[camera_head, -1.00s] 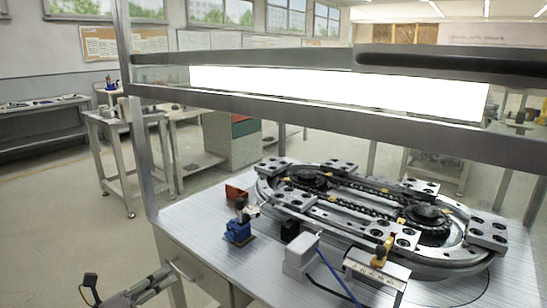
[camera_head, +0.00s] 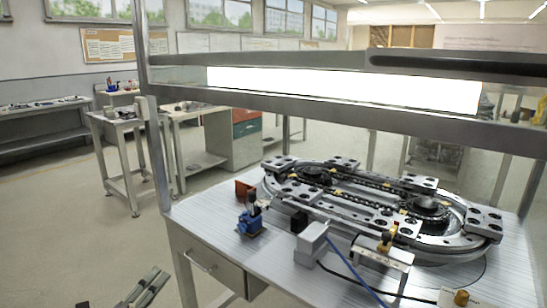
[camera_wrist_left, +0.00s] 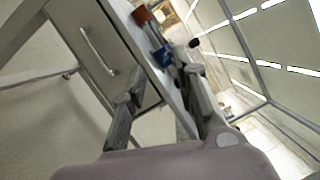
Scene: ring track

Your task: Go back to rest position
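My left gripper (camera_head: 128,290) shows at the bottom left edge of the head view, in front of the table's left side, partly cut off by the frame. In the left wrist view its two fingers (camera_wrist_left: 163,82) stand apart with nothing held between them. Behind them in that view are the table's drawer (camera_wrist_left: 98,48) and tabletop edge. The ring track (camera_head: 375,205) lies on the table (camera_head: 215,218), well to the right of the gripper. My right gripper is not in view.
A blue device (camera_head: 249,222), an orange-brown block (camera_head: 244,188) and a grey-white box (camera_head: 312,243) with a blue cable stand on the table. A metal frame post (camera_head: 158,150) rises at the table's left corner. Open floor (camera_head: 85,240) lies to the left.

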